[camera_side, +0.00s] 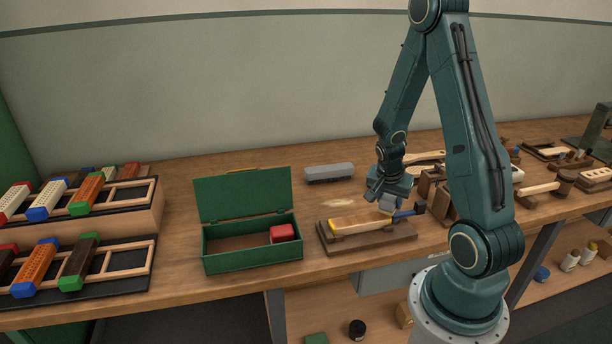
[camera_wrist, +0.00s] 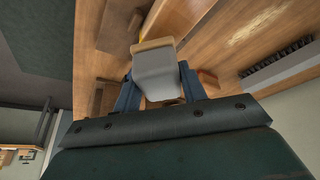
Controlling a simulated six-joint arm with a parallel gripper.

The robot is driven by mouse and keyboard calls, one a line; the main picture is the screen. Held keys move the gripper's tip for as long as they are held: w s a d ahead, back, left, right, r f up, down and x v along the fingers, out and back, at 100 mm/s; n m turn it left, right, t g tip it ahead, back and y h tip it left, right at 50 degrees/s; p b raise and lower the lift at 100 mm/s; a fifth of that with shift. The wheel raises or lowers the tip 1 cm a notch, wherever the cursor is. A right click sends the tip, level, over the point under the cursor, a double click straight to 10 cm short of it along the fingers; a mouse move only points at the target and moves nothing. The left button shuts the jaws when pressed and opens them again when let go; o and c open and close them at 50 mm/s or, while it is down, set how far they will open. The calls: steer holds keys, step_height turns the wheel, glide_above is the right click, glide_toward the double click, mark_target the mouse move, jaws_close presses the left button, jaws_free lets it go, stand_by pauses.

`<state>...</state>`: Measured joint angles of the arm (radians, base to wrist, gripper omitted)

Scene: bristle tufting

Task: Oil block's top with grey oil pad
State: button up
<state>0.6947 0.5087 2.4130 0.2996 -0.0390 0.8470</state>
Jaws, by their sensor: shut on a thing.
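My gripper (camera_side: 385,196) is shut on the grey oil pad (camera_side: 389,204), at the right end of the block. In the wrist view, the pad (camera_wrist: 156,74) sits between the two fingers of my gripper (camera_wrist: 158,88), with a tan layer on its far end. The block (camera_side: 355,222) is pale wood with a yellow left end, lying in a dark wooden holder (camera_side: 372,242). The pad is at or just above the block's top; I cannot tell whether they touch. The pad and gripper hide part of the block's right end.
A green box (camera_side: 251,258) with its lid up holds a red block (camera_side: 282,233) to the left. A grey brush-like bar (camera_side: 329,173) lies behind the holder. A blue-ended part (camera_side: 408,213) is beside the block's right end. Wooden tools crowd the right; racks (camera_side: 130,200) stand left.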

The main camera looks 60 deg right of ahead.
steer(key=shift+r, duration=3)
steer(key=shift+r, duration=0.1)
